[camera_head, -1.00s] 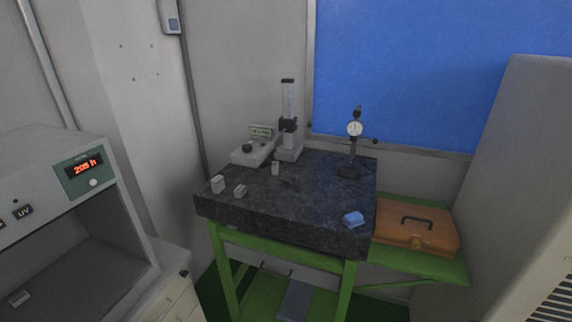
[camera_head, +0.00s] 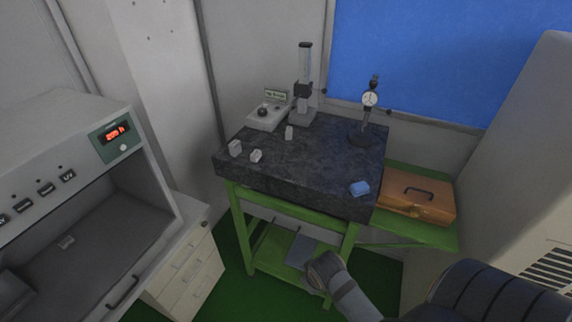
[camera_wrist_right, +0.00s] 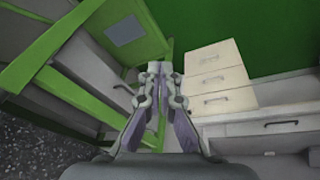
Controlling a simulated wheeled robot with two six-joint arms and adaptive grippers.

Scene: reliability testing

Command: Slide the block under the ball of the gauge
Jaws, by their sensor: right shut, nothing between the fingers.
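Small grey blocks stand on the dark granite plate (camera_head: 310,165): one block (camera_head: 235,148) at its left edge, one block (camera_head: 256,156) beside it and one upright block (camera_head: 289,132) farther back. A dial gauge (camera_head: 370,98) on a black stand is at the plate's back right. Its ball is too small to make out. My right gripper (camera_wrist_right: 159,72) is shut and empty in the right wrist view, with green frame bars and drawers beyond it. My right arm enters the head view at lower right, away from the blocks and gauge. My left gripper is not in view.
A tall column stand (camera_head: 304,80) and a small white instrument (camera_head: 266,114) stand at the plate's back. A blue item (camera_head: 359,188) lies near its front right corner. An orange case (camera_head: 418,195) sits on a green shelf to the right. The plate's middle is clear.

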